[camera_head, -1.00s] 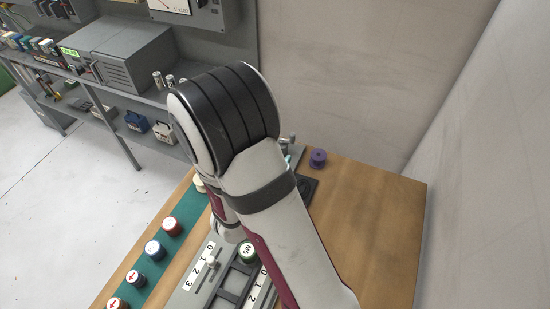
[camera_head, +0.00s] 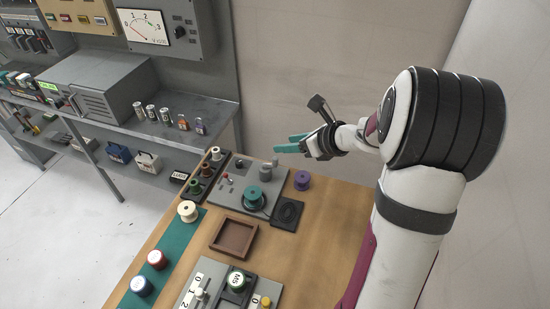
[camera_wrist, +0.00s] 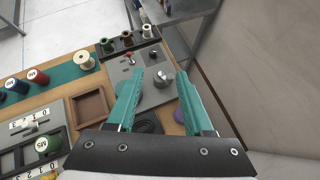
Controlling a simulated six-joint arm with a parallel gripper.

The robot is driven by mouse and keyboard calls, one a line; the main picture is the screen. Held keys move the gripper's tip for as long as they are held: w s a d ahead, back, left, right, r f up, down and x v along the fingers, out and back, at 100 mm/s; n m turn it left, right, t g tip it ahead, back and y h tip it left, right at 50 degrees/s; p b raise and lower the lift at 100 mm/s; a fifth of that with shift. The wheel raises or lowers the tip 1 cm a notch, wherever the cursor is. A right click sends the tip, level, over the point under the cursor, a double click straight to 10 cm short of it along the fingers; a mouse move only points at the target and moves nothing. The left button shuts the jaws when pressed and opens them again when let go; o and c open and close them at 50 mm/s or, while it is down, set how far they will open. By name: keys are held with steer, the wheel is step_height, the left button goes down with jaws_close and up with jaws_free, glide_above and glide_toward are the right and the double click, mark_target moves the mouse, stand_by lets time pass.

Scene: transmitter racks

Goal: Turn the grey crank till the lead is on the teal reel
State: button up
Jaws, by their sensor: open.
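A grey panel (camera_head: 225,196) on the wooden table carries a teal reel (camera_head: 258,198) and, just behind it, a grey round part (camera_head: 265,173) that looks like the grey crank; its handle is hard to make out. In the wrist view the grey round part (camera_wrist: 163,79) shows between my fingers, apart from them. The teal reel is not clear there, and my left-hand finger covers part of the panel. I cannot make out the lead. My gripper (camera_head: 290,143) is open and empty, above the far right end of the panel.
A purple reel (camera_head: 302,180) and a black pad (camera_head: 286,213) sit right of the panel. A brown tray (camera_head: 234,237) lies in front. A dark rack with several spools (camera_head: 206,171) stands left. A grey wall closes the right side.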

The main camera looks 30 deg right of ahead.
mark_target(275, 158)
steer(key=s+d+f+g, duration=0.1)
steer(key=s+d, duration=0.2)
steer(key=shift+n+h, duration=0.3)
steer(key=shift+h, duration=0.1)
steer(key=x, duration=1.5)
steer(key=shift+f, duration=0.45)
jaws_close()
